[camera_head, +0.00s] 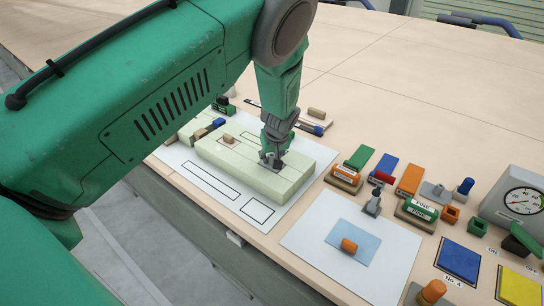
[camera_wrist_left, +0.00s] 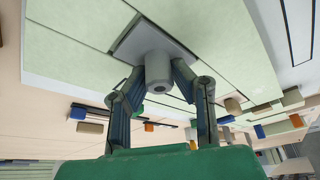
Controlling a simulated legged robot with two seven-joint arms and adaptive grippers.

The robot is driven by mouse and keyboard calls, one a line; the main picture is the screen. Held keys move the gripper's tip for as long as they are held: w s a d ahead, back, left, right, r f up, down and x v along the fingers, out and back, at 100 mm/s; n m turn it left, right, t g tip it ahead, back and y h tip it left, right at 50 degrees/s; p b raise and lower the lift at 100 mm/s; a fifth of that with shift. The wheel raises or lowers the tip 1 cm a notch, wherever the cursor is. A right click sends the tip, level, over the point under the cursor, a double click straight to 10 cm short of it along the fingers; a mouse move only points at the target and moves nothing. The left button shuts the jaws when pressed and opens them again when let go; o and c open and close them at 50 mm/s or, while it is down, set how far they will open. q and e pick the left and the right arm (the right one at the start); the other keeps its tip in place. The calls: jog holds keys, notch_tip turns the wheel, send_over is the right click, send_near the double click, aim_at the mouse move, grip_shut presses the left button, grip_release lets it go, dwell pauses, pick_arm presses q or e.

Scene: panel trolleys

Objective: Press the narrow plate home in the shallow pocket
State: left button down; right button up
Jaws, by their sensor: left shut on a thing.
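A long pale green block (camera_head: 287,181) lies on a white sheet, with thin seams dividing its top. It also fills the upper left wrist view (camera_wrist_left: 80,30). My left gripper (camera_head: 271,157) points down over its top, with its fingers shut on the round knob (camera_wrist_left: 158,72) of a grey square pad (camera_wrist_left: 126,45). The pad lies against the green top or very close to it; I cannot tell if it touches. I cannot single out the narrow plate or the shallow pocket among the seams, and the gripper hides part of the top. My right gripper is not in view.
The white sheet (camera_head: 185,168) has black outlined rectangles in front of the block. To the right are a second sheet (camera_head: 310,225) with a blue patch, several coloured blocks, a gauge box (camera_head: 517,200) and blue and yellow squares. The table's back is clear.

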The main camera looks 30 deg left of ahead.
pick_arm(q)
jog(key=c, duration=1.3)
grip_release()
jog(key=shift+p+v, duration=3.25)
jog(key=shift+v, duration=0.75)
